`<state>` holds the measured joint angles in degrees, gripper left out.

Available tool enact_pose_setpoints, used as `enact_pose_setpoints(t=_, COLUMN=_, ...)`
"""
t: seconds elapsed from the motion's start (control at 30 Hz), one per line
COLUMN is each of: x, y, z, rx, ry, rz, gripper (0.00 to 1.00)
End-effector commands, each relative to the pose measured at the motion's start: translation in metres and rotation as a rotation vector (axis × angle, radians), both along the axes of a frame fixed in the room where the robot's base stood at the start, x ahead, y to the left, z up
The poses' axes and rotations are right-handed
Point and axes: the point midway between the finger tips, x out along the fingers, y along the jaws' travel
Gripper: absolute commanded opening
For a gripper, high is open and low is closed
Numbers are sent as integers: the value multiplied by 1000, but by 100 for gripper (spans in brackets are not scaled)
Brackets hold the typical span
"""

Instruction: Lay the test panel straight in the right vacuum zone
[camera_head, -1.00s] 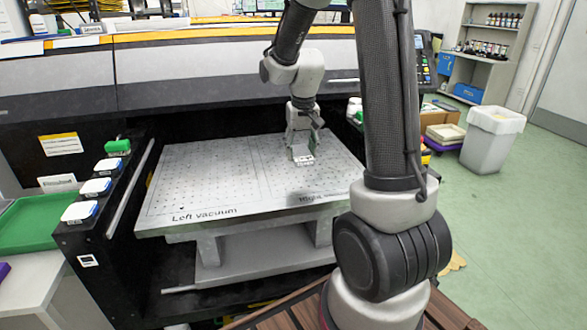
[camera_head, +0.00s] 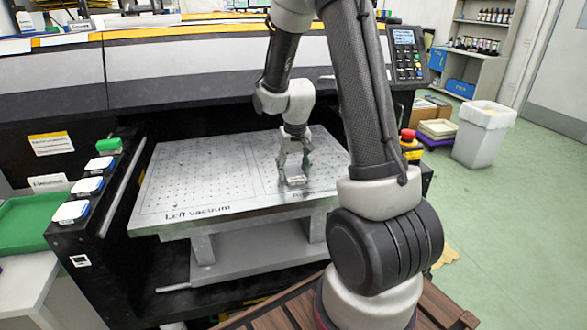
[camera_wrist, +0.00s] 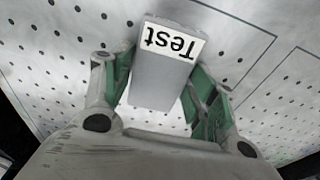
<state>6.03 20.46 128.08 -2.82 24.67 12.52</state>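The test panel (camera_head: 297,181) is a small grey block with a white label. It is near the front of the right vacuum zone (camera_head: 325,172) on the perforated table. In the wrist view the green pads of my gripper (camera_wrist: 163,90) stand on either side, with a gap visible at the right pad. Contact at the left pad is unclear.
The left vacuum zone (camera_head: 195,180) is empty. The printer's body (camera_head: 200,75) overhangs the table's back. A red button (camera_head: 408,135) stands at right.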

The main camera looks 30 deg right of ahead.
Motion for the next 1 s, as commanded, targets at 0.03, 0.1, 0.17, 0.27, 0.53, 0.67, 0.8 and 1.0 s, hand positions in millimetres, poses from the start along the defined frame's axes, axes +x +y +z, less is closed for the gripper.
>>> enact_pose_setpoints(t=0.03, x=0, y=0, z=0, rx=0, ry=0, rz=0, gripper=73)
enact_pose_setpoints(t=0.1, x=0, y=0, z=0, rx=0, ry=0, rz=0, gripper=74)
enact_pose_setpoints(t=0.17, x=0, y=0, z=0, rx=0, ry=0, rz=0, gripper=74)
enact_pose_setpoints(t=0.27, x=0, y=0, z=0, rx=0, ry=0, rz=0, gripper=74)
enact_pose_setpoints(t=0.53, x=0, y=0, z=17, rx=0, ry=-4, rz=0, gripper=74)
enact_pose_setpoints(t=0.67, x=-3, y=1, z=45, rx=-1, ry=-6, rz=1, gripper=74)
enact_pose_setpoints(t=0.8, x=-7, y=2, z=77, rx=-1, ry=-6, rz=1, gripper=74)
enact_pose_setpoints(t=1.0, x=-12, y=3, z=111, rx=-1, ry=-4, rz=0, gripper=74)
